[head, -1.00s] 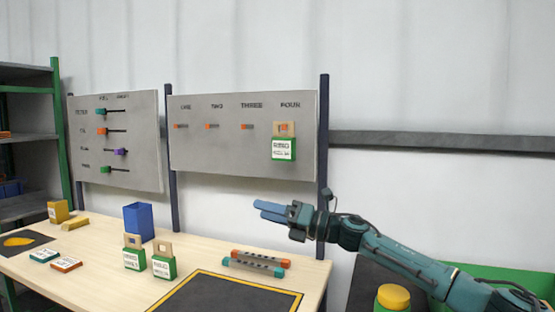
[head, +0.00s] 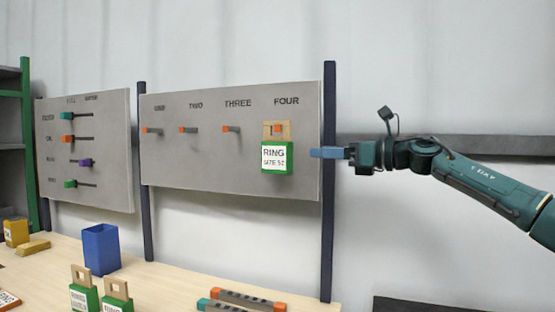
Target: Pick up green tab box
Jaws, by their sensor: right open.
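A green box with a tan tab and a white label reading "RING SIZE 52" (head: 278,157) hangs by its tab under the word FOUR on the grey hook board (head: 200,172). My right gripper (head: 315,153) is level with the box, just to its right in the picture. Its blue fingers point left at the box, and a small gap shows between them. The fingers are open and empty, seen nearly edge-on. Two more green boxes with tan tabs, a left one (head: 84,298) and a right one (head: 117,303), stand on the table. My left gripper is out of view.
Hooks ONE, TWO and THREE are empty. A dark post (head: 328,215) stands at the board's right edge, behind my fingers. A slider board (head: 115,150) is at left. A blue bin (head: 101,250) and orange-ended bars (head: 250,300) are on the wooden table (head: 180,285).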

